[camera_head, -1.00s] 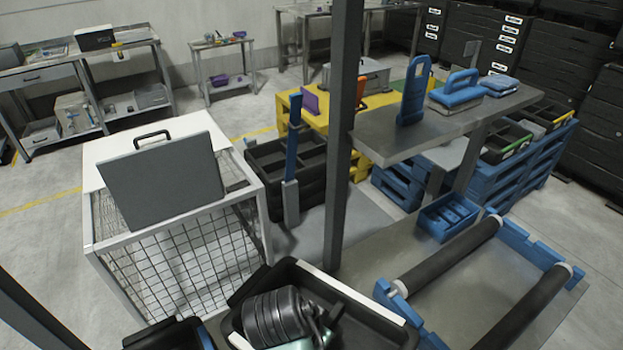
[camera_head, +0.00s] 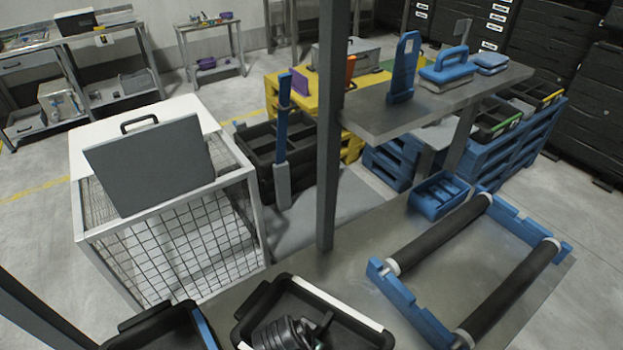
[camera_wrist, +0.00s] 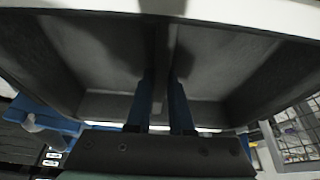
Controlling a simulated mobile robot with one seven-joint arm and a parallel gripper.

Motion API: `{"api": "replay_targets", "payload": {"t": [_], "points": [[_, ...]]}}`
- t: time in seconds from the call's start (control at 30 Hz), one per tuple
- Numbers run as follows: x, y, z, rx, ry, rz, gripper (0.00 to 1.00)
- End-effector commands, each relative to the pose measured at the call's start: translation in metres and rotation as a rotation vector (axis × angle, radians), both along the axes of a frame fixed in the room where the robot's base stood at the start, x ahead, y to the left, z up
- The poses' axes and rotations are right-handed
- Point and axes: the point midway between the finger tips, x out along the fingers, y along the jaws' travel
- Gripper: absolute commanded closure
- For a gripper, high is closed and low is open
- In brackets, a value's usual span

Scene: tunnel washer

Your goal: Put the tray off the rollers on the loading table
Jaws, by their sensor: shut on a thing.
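The black tray (camera_head: 345,318), with white strips along its rim, is held low in the head view, left of the roller frame. The two rollers (camera_head: 440,235) (camera_head: 515,290) in their blue frame are bare. They stand on the grey table (camera_head: 345,255), and a gap shows between them and the tray. In the wrist view the tray (camera_wrist: 100,60) fills most of the picture, with its middle divider between my fingers. My gripper (camera_wrist: 161,88) is shut on that divider. In the head view my dark wrist hides the fingertips. I cannot tell how high the tray is above the table.
A grey post (camera_head: 327,150) rises behind the tray. A small blue bin (camera_head: 438,195) stands behind the rollers. Another black container (camera_head: 155,332) with a blue edge is at the bottom left, beside a wire cage (camera_head: 185,245). A raised grey shelf (camera_head: 450,110) holds blue tools.

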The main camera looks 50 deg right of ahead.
Motion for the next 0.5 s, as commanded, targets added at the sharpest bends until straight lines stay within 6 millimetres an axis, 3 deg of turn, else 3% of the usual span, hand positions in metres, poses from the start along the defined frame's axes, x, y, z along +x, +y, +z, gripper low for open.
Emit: {"api": "replay_targets", "payload": {"t": [0.2,0.23,0.3,0.37,0.5], "points": [[0.0004,-0.0003,-0.0034,-0.001,-0.001,0.0,1.0],[0.0001,-0.0001,-0.0027,0.0,0.0,0.0,0.75],[0.0001,-0.0001,-0.0023,0.0,0.0,0.0,0.62],[0.0,-0.0001,-0.0023,0.0,0.0,0.0,0.52],[0.0,-0.0001,-0.0022,0.0,0.0,0.0,0.5]]}}
